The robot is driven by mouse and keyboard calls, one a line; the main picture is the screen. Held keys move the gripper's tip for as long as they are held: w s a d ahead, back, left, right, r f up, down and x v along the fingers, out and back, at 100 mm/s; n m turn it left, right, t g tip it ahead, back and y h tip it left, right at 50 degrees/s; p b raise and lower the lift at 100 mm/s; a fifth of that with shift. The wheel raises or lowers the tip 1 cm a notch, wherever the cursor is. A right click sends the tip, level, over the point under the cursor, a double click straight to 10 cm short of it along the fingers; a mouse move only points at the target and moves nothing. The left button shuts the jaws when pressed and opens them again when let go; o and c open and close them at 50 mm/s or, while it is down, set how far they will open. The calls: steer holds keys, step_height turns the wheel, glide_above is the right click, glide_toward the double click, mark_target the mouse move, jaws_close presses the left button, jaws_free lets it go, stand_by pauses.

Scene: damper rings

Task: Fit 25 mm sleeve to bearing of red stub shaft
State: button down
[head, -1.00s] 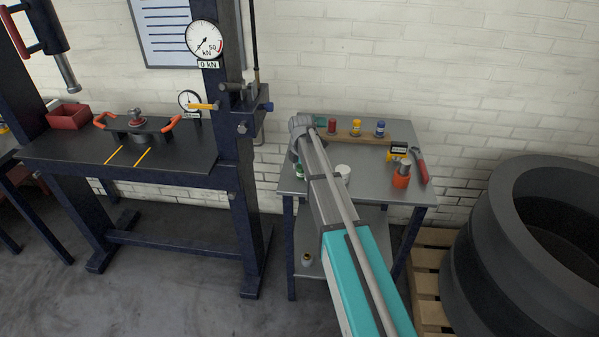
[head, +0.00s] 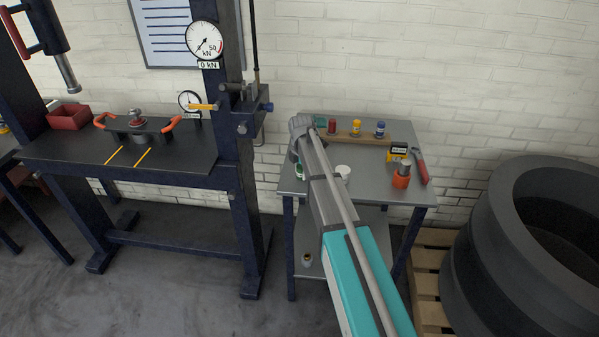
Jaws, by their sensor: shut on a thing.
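The red stub shaft (head: 332,126) stands at the left of a wooden rack (head: 347,137) at the back of the grey bench, beside a yellow one (head: 356,127) and a blue one (head: 380,129). My arm reaches over the bench from the front, and its wrist end, with my gripper (head: 296,153), is at the bench's left side, left of the red shaft. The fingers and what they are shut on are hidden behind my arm. I cannot pick out the 25 mm sleeve or tell the shaft's bearing.
A white round piece (head: 343,171) lies right of my arm. An orange container (head: 401,175), a yellow-black device (head: 397,152) and a red-handled tool (head: 421,168) stand at the bench's right. A press (head: 232,150) rises at left; large black rings (head: 490,240) sit on a pallet at right.

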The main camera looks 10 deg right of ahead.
steer(key=shift+r, duration=0.2)
step_height(320, 180, up, 2)
steer(key=p, duration=0.2)
steer(key=shift+r+p, duration=0.1)
steer(key=shift+p, duration=0.2)
steer(key=s+a+r+p, duration=0.2)
steer(key=s+r+p, duration=0.8)
steer(key=s, duration=0.3)
steer(key=shift+s+a+r, duration=0.2)
steer(key=shift+s+a, duration=0.1)
steer(key=shift+s, duration=0.1)
stand_by(0.5)
